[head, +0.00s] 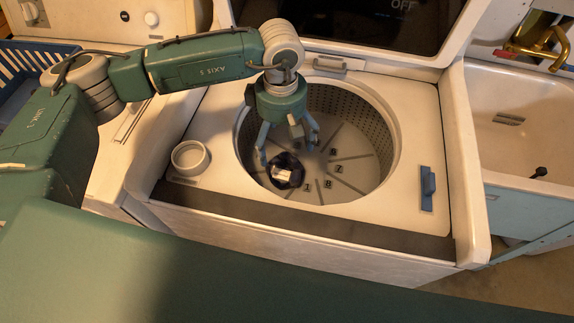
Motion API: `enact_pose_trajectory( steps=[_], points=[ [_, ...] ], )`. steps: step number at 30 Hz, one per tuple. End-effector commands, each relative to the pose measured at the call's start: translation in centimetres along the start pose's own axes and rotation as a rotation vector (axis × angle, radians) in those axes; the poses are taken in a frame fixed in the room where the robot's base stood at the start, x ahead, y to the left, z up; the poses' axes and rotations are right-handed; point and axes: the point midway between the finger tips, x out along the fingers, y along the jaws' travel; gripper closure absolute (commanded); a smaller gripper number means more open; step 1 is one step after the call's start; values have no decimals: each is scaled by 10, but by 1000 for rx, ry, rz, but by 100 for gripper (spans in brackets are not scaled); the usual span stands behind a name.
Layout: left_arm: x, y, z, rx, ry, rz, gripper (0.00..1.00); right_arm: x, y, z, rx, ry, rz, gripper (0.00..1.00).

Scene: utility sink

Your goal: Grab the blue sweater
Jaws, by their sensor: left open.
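A dark blue bundle of cloth (285,171), with a white patch on it, lies on the floor of the washer tub (345,155), towards its near left side. It looks like the blue sweater. My left gripper (290,150) points down into the tub opening, over and slightly behind the cloth. Its fingers are spread open and hold nothing that I can see. Whether a fingertip touches the cloth is not clear. My right gripper is not in view.
The top-loading washer (405,190) has its lid (345,20) raised at the back. A round white cup (190,157) is on its left top. A sink (515,120) with a brass faucet (540,42) stands right. A blue basket (30,65) is far left.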

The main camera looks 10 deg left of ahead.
Motion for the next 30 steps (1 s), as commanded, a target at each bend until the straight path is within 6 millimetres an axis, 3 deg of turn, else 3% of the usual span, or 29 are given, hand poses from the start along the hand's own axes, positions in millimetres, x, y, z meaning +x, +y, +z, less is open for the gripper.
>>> enact_pose_trajectory(
  steps=[6,14,21,30],
  points=[
    [33,-1,1,0,-1,-4,7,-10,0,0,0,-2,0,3],
    [54,0,2,1,-1,-4,7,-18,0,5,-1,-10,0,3],
    [89,2,4,-1,-1,-3,7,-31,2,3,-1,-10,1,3],
    [99,2,4,1,0,0,7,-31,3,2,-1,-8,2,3]
  ],
)
